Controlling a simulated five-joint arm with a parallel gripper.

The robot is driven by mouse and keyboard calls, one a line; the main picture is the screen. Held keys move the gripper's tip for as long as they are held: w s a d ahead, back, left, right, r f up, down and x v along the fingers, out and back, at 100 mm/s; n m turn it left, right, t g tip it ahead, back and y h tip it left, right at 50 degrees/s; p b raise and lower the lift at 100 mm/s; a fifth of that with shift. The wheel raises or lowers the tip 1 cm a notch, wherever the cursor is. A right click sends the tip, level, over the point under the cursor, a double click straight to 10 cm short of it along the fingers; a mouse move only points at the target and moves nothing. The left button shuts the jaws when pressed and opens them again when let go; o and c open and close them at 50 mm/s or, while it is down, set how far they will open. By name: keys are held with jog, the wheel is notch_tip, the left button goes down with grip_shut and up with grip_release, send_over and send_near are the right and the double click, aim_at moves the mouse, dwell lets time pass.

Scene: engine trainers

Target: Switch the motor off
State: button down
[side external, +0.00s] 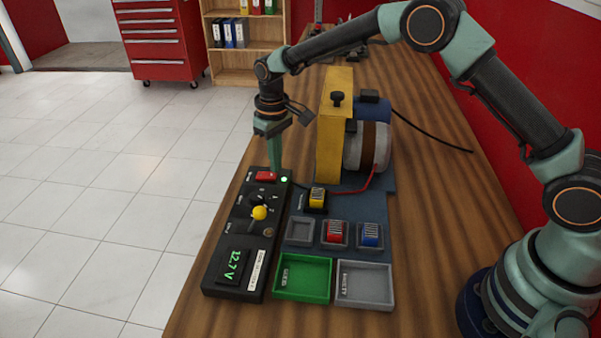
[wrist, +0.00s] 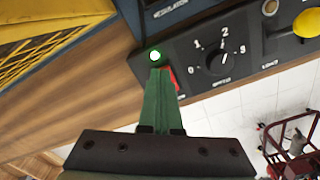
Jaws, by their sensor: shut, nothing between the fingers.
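The black control panel (side external: 221,262) lies along the front left of the trainer board. At its far end is a red switch (side external: 265,176) beside a lit green lamp (side external: 284,180). My gripper (side external: 275,168) is shut and empty, pointing down at the red switch. In the wrist view the shut fingers (wrist: 158,73) cover most of the red switch (wrist: 173,81), and the lamp (wrist: 155,56) glows at their tips. I cannot tell whether they touch the switch. The motor (side external: 366,145) sits behind a yellow housing (side external: 333,130). The panel's green display (side external: 232,266) reads 12.7 V.
The panel also carries a numbered dial (wrist: 218,60) and a yellow-knobbed lever (side external: 259,213). Right of it are a green tray (side external: 302,297), a grey tray (side external: 364,302), and yellow, red and blue blocks in or near sockets. The yellow housing stands close to my wrist.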

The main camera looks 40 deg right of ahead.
jog(key=shift+f, duration=0.95)
notch_tip(320, 180, up, 7)
dwell(1.0)
jog(key=shift+r, duration=0.15)
jog(key=s+d+r+m+t, duration=0.1)
jog(key=s+d+r, duration=0.35)
jog(key=r, duration=0.25)
jog(key=s+d+r+t, duration=0.2)
jog(key=s+d+r, duration=0.1)
jog(key=s+r, duration=0.25)
jog(key=s+d+m+t, duration=0.1)
jog(key=s+d, duration=0.1)
jog(key=s, duration=0.4)
jog(key=s+d+m+t, duration=0.1)
jog(key=s+d, duration=0.2)
jog(key=s, duration=0.4)
jog(key=shift+s+r+t, duration=0.25)
jog(key=shift+r+t, duration=0.05)
jog(key=shift+r, duration=0.15)
